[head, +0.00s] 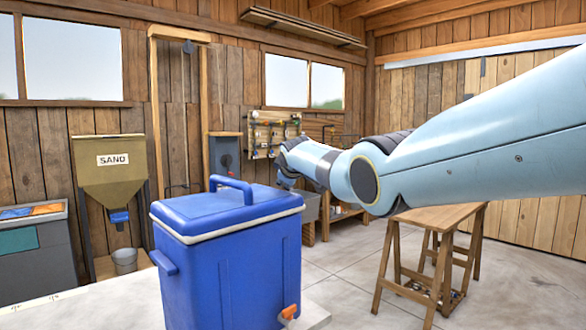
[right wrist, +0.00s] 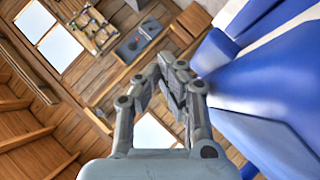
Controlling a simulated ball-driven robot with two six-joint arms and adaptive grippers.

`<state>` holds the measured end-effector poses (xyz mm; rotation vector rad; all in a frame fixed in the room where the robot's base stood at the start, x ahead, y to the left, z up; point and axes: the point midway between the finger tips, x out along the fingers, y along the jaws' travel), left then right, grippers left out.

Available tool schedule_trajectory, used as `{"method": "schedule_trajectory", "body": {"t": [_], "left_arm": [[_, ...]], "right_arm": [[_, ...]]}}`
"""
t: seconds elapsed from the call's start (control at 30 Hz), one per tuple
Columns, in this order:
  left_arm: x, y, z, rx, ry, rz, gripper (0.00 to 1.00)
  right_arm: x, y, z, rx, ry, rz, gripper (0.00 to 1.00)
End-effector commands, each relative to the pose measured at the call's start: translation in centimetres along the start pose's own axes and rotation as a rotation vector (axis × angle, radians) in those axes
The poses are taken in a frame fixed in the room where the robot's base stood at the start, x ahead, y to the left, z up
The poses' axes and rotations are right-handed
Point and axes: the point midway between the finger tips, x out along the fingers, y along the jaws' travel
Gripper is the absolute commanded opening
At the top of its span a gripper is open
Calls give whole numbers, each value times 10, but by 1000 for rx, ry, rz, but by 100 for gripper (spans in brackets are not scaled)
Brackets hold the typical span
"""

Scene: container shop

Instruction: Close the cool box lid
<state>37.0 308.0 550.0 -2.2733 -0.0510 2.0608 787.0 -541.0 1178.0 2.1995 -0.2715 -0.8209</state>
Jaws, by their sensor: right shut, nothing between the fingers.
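The blue cool box (head: 235,265) stands on a pale surface at the centre front. Its lid (head: 222,208), blue with a white rim and a raised carry handle, lies level on top, and I see no gap at the visible edges. My right gripper (head: 286,180) is just behind the lid's far right corner, its fingers partly hidden. In the right wrist view my right gripper (right wrist: 174,62) is shut and empty, with the blue cool box (right wrist: 265,125) close on the right. I cannot tell if they touch. My left gripper is not in view.
An orange tap (head: 289,312) sticks out low on the box's front. A sand hopper (head: 112,172) with a bucket (head: 125,260) below stands at the left. A wooden trestle table (head: 437,217) stands at the right under my right arm. The concrete floor between is clear.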

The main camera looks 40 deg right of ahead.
Motion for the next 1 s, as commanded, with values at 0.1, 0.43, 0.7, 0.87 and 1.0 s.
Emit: {"method": "schedule_trajectory", "body": {"t": [0.1, 0.43, 0.7, 0.87, 1.0], "left_arm": [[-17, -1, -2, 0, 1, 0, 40], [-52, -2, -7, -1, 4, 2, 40], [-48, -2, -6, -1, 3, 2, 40], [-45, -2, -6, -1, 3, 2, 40], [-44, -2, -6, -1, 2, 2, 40]], "right_arm": [[-6, -1, 0, -4, -19, -22, 0], [-40, 42, -17, 0, 0, 4, 0], [-77, 65, -10, 1, 3, 8, 0], [-95, 77, -8, 1, 3, 9, 0], [-103, 81, -7, 1, 3, 6, 0]]}}
